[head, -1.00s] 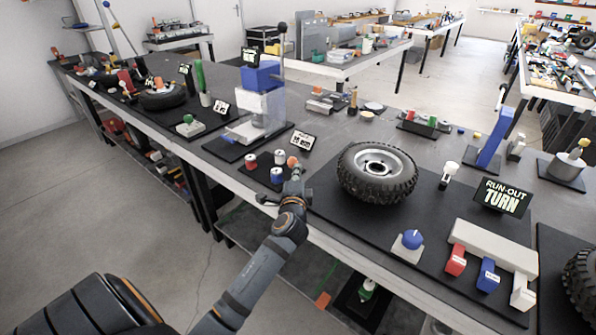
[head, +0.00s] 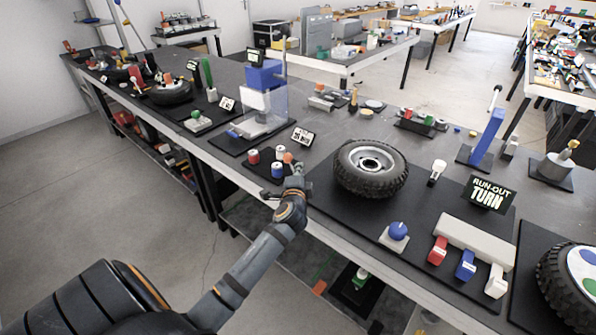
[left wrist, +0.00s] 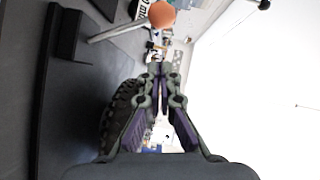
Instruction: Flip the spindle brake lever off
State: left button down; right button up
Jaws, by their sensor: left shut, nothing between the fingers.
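A lever with an orange ball knob (head: 288,157) stands close to my left gripper at the bench's front edge. In the left wrist view its orange knob (left wrist: 162,14) sits on a thin metal rod rising at a slant from a black mount (left wrist: 68,35). Whether this is the spindle brake lever cannot be told. My left gripper (head: 288,185) is shut and empty, just in front of the knob in the head view. In the left wrist view its fingers (left wrist: 162,72) meet below and apart from the knob. My right gripper is not in view.
A treaded wheel (head: 371,168) lies right of the gripper. Further right are a white-knobbed lever (head: 438,167), a blue ball (head: 398,230) and a "RUN-OUT TURN" sign (head: 488,194). The floor in front is clear.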

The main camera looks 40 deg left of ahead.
pick_arm(q)
jog(key=shift+f+v, duration=0.55)
jog(key=shift+v, duration=4.05)
notch_tip(320, 180, down, 19)
jog(key=s+d+g+h, duration=0.1)
jog(key=d+g+h, duration=0.1)
jog(key=g+h, duration=0.1)
jog(key=s+d+f+n+g+h+p, duration=0.1)
jog(key=s+f+n+g, duration=0.1)
jog(key=s+f, duration=0.55)
jog(key=s+d+f+n+g+h+p, duration=0.1)
jog(key=s+f+n+g, duration=0.2)
jog(key=f, duration=0.8)
jog(key=s+f+n+g, duration=0.1)
jog(key=s+f, duration=0.4)
jog(key=s, duration=0.5)
jog(key=s+f+n+g+h+p, duration=0.1)
jog(key=s+f, duration=0.4)
jog(key=s, duration=0.5)
jog(key=s+d+f+n+g+h+p, duration=0.1)
jog(key=s+f+n+g, duration=0.2)
jog(key=s, duration=0.7)
jog(key=shift+f, duration=0.95)
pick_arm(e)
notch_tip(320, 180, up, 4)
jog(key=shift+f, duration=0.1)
